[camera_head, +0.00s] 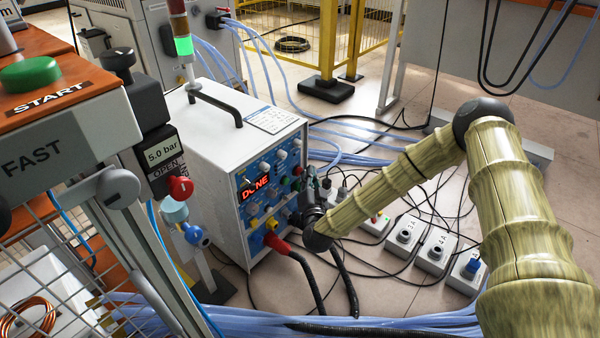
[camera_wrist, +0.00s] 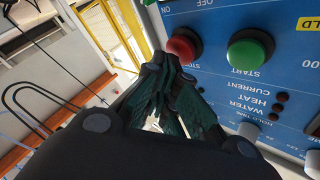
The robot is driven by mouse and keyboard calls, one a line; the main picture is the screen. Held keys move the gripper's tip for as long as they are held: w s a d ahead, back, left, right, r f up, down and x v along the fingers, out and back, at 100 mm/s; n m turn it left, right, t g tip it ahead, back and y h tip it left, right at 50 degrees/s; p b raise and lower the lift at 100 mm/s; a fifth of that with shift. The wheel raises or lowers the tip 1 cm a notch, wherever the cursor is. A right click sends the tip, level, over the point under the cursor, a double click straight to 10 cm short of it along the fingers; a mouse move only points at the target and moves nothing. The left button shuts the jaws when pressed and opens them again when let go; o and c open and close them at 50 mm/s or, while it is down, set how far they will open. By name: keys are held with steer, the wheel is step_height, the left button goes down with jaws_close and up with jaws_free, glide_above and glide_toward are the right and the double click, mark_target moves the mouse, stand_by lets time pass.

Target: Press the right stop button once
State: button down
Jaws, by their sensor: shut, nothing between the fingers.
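The induction heater (camera_head: 217,130) is a white box with a blue front panel, and its red display (camera_head: 254,189) reads DONE. In the wrist view the panel is upside down. The red stop button (camera_wrist: 182,47) sits beside the green start button (camera_wrist: 250,49). My gripper (camera_wrist: 165,70) is shut and empty, its dark fingertips right at the lower left edge of the red button; whether they touch it I cannot tell. In the head view my gripper (camera_head: 309,190) is at the panel's right edge, and my arm partly hides that area.
Black cables and grey socket boxes (camera_head: 404,236) lie on the floor right of the heater. A red-plugged hose (camera_head: 277,243) leaves the panel's lower part. A green-lit signal lamp (camera_head: 184,46) stands behind the heater. A pressure unit (camera_head: 163,157) reading 5.0 bar is at left.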

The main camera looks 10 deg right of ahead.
steer(key=shift+s+d, duration=0.35)
steer(key=shift+s, duration=0.05)
steer(key=s+d+p, duration=0.1)
steer(key=s, duration=0.1)
steer(key=s+d+p, duration=0.1)
steer(key=s+d, duration=0.1)
steer(key=shift+p, duration=0.35)
stand_by(0.4)
stand_by(0.5)
